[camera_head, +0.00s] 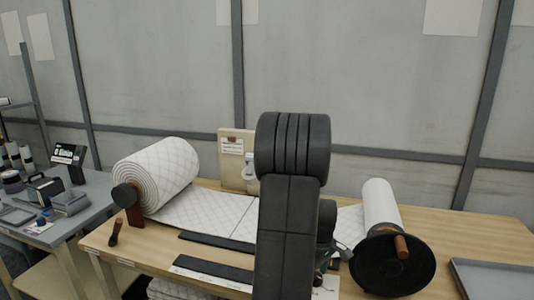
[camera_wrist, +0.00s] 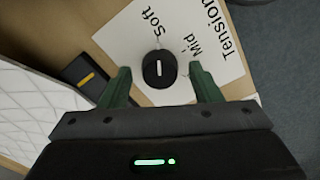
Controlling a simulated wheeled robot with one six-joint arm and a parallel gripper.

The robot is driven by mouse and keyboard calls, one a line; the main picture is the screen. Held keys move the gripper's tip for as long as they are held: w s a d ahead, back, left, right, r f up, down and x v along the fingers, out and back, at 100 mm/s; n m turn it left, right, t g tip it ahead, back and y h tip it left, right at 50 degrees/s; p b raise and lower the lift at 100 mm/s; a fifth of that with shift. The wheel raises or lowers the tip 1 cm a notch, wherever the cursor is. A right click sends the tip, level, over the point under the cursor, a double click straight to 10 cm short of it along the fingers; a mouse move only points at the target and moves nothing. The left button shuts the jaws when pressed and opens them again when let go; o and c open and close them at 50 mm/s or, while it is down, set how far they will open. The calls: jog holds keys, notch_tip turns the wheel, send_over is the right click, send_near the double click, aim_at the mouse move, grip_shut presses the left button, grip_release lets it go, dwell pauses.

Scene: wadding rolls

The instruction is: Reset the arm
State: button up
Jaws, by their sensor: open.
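My gripper (camera_wrist: 163,88) shows in the wrist view with its two green fingers spread apart. A round black knob (camera_wrist: 159,69) with a white mark lies between and just beyond the fingertips; I cannot tell whether they touch it. The knob sits on a white label (camera_wrist: 125,38) reading "Soft", "Mid" and "Tension". In the head view my dark arm rises in front of the wooden table (camera_head: 155,248) and hides its middle. The gripper is mostly hidden there, low behind the arm.
A large quilted wadding roll (camera_head: 160,172) stands at the table's left, its sheet (camera_head: 205,212) running right. A smaller white roll (camera_head: 380,203) and a black crank wheel (camera_head: 392,265) stand at right. A grey tray (camera_head: 495,280) lies at far right. A grey side table (camera_head: 60,225) stands left.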

notch_tip(320, 180, up, 14)
jog(key=f, duration=0.1)
notch_tip(320, 180, down, 14)
jog(key=shift+r, duration=0.25)
jog(key=shift+r+m, duration=0.2)
jog(key=shift+m, duration=1)
jog(key=m+p, duration=0.1)
jog(key=m, duration=0.3)
jog(key=shift+r, duration=0.1)
jog(key=m, duration=0.4)
jog(key=shift+p, duration=0.35)
jog(key=m+p, duration=0.1)
jog(key=m, duration=0.3)
jog(key=shift+m, duration=0.4)
jog(key=m+p, duration=0.2)
jog(key=m, duration=0.3)
